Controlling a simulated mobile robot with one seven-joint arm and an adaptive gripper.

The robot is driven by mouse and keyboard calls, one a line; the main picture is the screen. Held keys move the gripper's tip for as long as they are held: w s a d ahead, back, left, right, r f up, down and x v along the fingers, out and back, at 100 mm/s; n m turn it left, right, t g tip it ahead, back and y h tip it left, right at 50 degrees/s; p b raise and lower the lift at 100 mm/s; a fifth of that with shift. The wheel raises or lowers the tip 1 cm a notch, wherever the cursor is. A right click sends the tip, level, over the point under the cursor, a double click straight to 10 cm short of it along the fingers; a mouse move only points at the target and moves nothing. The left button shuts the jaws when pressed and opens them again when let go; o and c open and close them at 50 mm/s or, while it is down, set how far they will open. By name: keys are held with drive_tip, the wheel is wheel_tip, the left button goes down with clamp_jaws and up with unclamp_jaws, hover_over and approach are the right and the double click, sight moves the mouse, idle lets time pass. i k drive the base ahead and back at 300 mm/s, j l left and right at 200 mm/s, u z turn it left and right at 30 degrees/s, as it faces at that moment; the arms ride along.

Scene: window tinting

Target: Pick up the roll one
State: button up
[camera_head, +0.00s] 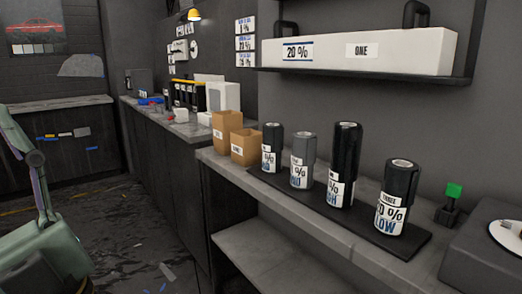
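Several tint rolls stand upright in a row on a black mat (402,252) on the counter. From left to right they are a small black roll (272,148), a grey roll (302,160), a tall black roll (344,165) and a wide black roll (396,198). Each has a white label; the wide one appears to read "THREE" and "LOW". I cannot make out "ONE" on any standing roll. A long white box (420,55) on the wall shelf reads "20 %" and "ONE". Green-grey arm parts of mine show at the left; my gripper is not in view.
Two open cardboard boxes (245,150) stand left of the rolls. A green-topped black device (452,203) and a dark box (490,250) are at the right. The wall shelf (370,75) overhangs behind the rolls. Floor at the left is mostly clear, with scraps.

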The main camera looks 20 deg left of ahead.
sight(273, 133)
drive_tip(key=z, duration=1.9)
drive_tip(key=u, duration=2.2)
drive_tip(key=i+j+z, duration=0.3)
drive_tip(key=j+z, duration=0.25)
drive_tip(key=i+j+z, duration=0.1)
drive_tip(key=j+z, duration=0.2)
drive_tip(key=j, duration=0.2)
